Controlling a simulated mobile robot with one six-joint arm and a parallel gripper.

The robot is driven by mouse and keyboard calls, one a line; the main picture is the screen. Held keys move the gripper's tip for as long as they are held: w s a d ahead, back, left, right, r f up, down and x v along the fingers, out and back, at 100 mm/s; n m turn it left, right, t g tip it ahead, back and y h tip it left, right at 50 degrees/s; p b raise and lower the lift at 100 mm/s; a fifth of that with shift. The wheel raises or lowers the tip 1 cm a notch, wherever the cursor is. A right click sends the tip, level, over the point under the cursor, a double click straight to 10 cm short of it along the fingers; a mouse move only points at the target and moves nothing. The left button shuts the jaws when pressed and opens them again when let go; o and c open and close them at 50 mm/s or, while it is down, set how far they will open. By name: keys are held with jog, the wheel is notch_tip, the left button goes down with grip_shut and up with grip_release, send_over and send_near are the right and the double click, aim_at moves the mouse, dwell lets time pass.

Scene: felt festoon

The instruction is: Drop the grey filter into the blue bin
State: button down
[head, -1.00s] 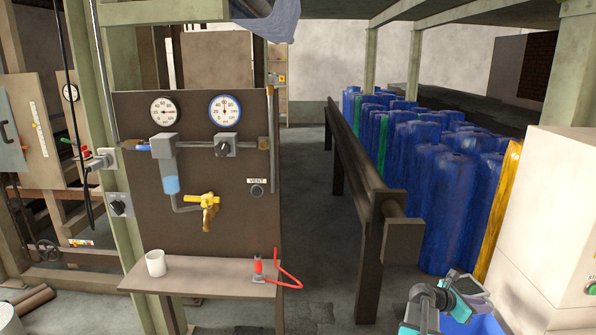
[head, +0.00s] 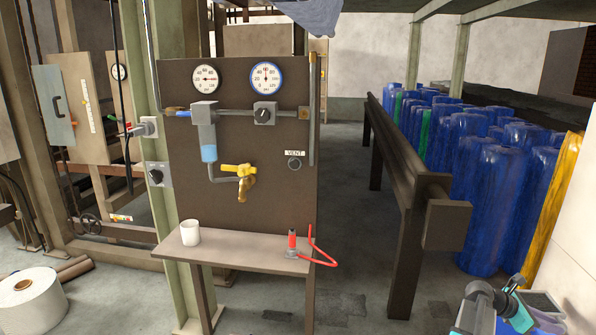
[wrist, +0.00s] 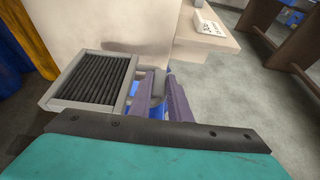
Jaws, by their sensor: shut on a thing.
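My gripper (wrist: 160,82) shows in the wrist view with its two purple fingers closed on the edge of the grey filter (wrist: 95,80). The filter has a light grey frame and dark slats, and sticks out to the left of the fingers. The bin is not clearly visible in the head view.
A brown panel (head: 265,180) with gauges and a yellow tap stands over a shelf holding a white cup (head: 190,232). A white roll (head: 30,302) stands at left. A brown rail (head: 400,160) fronts several blue cylinders (head: 490,205). Grey floor between panel and rail is clear.

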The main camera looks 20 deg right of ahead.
dwell(0.3)
jog(key=shift+f+b, duration=2.95)
jog(key=shift+b, duration=0.25)
jog(key=c, duration=1.6)
grip_release()
jog(key=shift+o, duration=0.2)
jog(key=p+v, duration=0.2)
jog(key=v, duration=1.2)
jog(key=shift+f, duration=0.15)
